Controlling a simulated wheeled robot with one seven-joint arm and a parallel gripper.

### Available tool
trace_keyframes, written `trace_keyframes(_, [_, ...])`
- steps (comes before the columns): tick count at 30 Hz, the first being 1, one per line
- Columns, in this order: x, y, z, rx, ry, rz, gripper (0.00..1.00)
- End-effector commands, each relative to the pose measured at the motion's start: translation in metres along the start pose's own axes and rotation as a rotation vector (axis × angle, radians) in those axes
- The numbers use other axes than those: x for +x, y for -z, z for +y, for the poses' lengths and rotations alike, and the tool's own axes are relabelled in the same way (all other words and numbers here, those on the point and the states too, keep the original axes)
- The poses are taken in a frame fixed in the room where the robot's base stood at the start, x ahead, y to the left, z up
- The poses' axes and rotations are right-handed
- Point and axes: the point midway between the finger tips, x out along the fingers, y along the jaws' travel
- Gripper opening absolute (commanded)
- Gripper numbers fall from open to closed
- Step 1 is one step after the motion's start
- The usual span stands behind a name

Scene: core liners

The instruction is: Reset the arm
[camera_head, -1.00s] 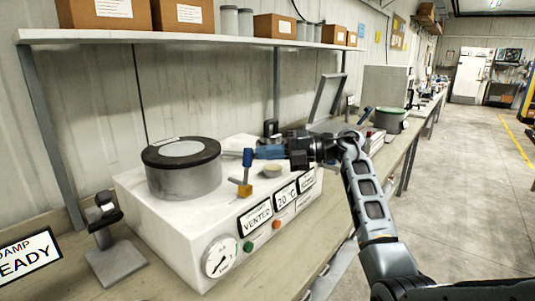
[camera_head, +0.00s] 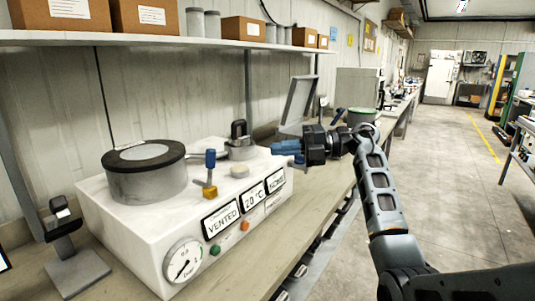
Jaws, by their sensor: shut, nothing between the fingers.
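My arm reaches in from the lower right over the bench edge. My gripper (camera_head: 281,151), with blue fingers, points left and is shut with nothing in it. It is in the air near the right end of the white box-shaped machine (camera_head: 130,230), apart from the blue-handled valve (camera_head: 210,172) on the machine's top.
The machine carries a round dark-rimmed chamber (camera_head: 145,172), a gauge (camera_head: 183,260) and labels reading "VENTED" and "20 °C". A shelf (camera_head: 150,38) with boxes runs above. A grey stand (camera_head: 72,250) is at left. The floor (camera_head: 450,200) at right is clear.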

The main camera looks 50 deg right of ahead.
Motion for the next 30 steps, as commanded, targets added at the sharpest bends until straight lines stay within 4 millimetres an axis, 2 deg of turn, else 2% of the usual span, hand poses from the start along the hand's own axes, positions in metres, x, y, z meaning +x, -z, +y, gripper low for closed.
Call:
trace_keyframes(5, [-0.006, 0.000, 0.000, 0.000, 0.000, 0.001, 0.00])
trace_keyframes(23, [-0.003, 0.002, -0.001, 0.002, -0.006, 0.002, 0.00])
trace_keyframes(26, [0.009, 0.014, -0.005, 0.012, -0.046, 0.011, 0.00])
trace_keyframes(30, [0.043, 0.053, -0.016, 0.049, -0.181, 0.031, 0.00])
